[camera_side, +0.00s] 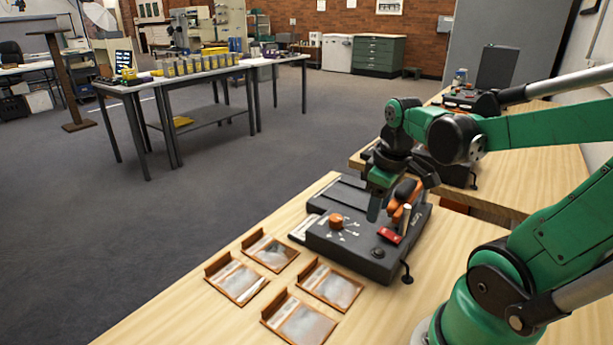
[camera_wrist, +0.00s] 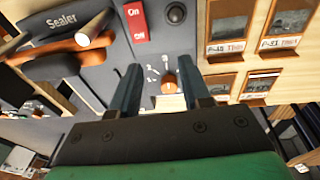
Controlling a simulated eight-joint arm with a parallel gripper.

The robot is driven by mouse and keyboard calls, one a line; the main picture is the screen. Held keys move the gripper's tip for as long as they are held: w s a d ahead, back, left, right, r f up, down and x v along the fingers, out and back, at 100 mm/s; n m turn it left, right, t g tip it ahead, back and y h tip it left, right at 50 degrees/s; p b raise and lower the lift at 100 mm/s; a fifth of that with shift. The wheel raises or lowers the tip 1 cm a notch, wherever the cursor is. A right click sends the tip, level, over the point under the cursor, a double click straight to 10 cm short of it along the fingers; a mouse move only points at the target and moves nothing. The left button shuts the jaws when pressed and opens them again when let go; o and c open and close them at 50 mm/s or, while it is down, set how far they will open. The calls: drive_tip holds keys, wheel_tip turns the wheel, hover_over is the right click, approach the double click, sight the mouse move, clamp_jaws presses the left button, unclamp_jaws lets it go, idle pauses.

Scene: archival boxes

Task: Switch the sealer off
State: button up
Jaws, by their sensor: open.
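The sealer (camera_side: 350,244) is a dark grey machine on the wooden table in the side view; its "Sealer" label (camera_wrist: 62,21) shows in the wrist view. Its red rocker switch (camera_side: 390,236) sits on the top near the front right edge. In the wrist view the switch (camera_wrist: 138,24) reads "On" and "Off"; I cannot tell which side is pressed. An orange dial (camera_side: 336,221) with white marks is on the top; in the wrist view it (camera_wrist: 169,84) shows between my fingers. My gripper (camera_wrist: 160,72) is open and empty, above the sealer, pointing down.
An orange-brown lever (camera_side: 404,192) with a pale handle stands beside the switch. A round black knob (camera_side: 377,252) is near the front edge. Several wood-edged sleeves, one here (camera_side: 302,322), lie left and in front of the sealer. Bare tabletop (camera_side: 440,270) lies to its right.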

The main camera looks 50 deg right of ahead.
sight(398, 239)
drive_tip(key=shift+g+y, duration=0.5)
drive_tip(key=shift+g, duration=0.2)
drive_tip(key=s+d, duration=0.2)
drive_tip(key=s, duration=0.1)
drive_tip(key=shift+s+d+f, duration=0.2)
drive_tip(key=shift+d+f, duration=0.2)
drive_tip(key=shift+f, duration=2.7)
drive_tip(key=shift+c, duration=0.2)
